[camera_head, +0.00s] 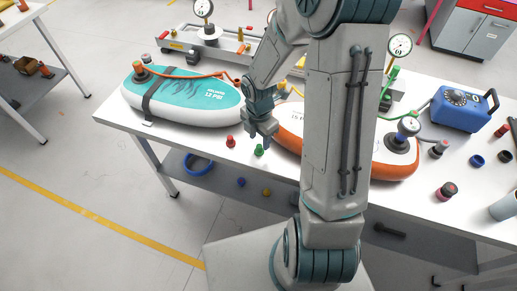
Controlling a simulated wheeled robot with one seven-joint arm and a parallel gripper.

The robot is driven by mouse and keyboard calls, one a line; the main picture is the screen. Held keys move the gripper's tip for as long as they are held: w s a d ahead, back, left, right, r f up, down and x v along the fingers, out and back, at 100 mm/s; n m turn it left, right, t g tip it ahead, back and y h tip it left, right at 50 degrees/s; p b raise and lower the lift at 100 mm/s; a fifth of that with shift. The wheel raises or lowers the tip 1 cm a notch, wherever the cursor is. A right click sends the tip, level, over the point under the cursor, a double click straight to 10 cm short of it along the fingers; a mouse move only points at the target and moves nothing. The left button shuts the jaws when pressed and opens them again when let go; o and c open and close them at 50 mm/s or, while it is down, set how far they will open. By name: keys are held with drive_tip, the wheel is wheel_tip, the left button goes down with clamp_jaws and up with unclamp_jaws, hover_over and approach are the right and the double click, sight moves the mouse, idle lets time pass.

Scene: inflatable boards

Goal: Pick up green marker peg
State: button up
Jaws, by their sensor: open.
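The green marker peg (259,150) stands on the white table (200,144) near its front edge, between the two inflatable boards. My gripper (262,138) is open just above and beside the green peg, fingers pointing down. I cannot tell whether a finger touches the peg. A red peg (231,142) stands a little to the left of the green one. My arm hides part of the table and the orange board to the right.
A teal board (200,96) lies on the left and an orange board (293,121) on the right. A blue pump box (461,108) stands at the right. Blue and yellow pegs (266,192) are on the lower shelf.

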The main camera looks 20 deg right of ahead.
sight(259, 145)
wheel_tip(259, 145, down, 4)
drive_tip(key=shift+r, duration=0.25)
clamp_jaws()
drive_tip(key=shift+r, duration=0.1)
